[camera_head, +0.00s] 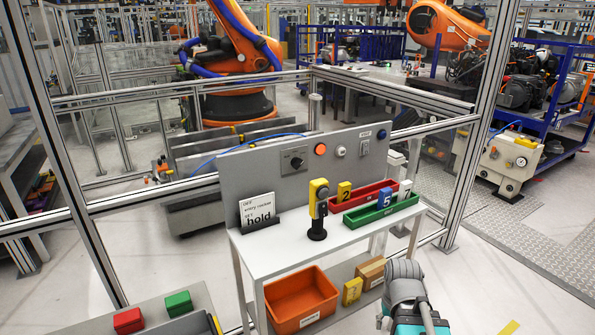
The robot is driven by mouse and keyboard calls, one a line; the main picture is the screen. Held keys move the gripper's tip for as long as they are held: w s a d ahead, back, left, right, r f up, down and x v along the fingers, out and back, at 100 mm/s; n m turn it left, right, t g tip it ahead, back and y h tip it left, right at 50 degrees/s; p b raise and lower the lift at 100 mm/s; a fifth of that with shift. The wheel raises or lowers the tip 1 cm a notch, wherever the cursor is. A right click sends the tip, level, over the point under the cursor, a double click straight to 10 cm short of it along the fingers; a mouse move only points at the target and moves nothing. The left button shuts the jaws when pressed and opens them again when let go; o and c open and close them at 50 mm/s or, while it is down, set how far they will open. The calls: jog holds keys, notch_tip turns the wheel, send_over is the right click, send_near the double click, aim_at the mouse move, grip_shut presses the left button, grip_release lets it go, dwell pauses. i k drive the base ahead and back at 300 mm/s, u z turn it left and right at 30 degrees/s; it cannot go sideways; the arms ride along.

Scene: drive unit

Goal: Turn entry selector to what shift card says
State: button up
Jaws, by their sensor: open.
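The shift card (258,211) is a white card standing in a dark holder at the left end of the white bench. Its small print includes "entry selector", and its large bold word reads "hold". The entry selector (295,161) appears to be the black rotary knob on a grey plate, on the upright grey panel (240,172) behind the card. Its position marks are too small to read, so I cannot tell where it points. My arm (405,290) shows at the bottom right, in front of the bench. My gripper is not visible.
The panel also carries an orange button (320,149) and a pale button (341,151). A yellow-and-black pendant (318,208) stands upright in front. An orange bin (300,298) sits on the lower shelf.

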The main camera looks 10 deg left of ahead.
aim_at(296, 162)
jog(key=k, duration=0.4)
jog(key=u, duration=0.25)
jog(key=i, duration=1.3)
jog(key=z, duration=0.2)
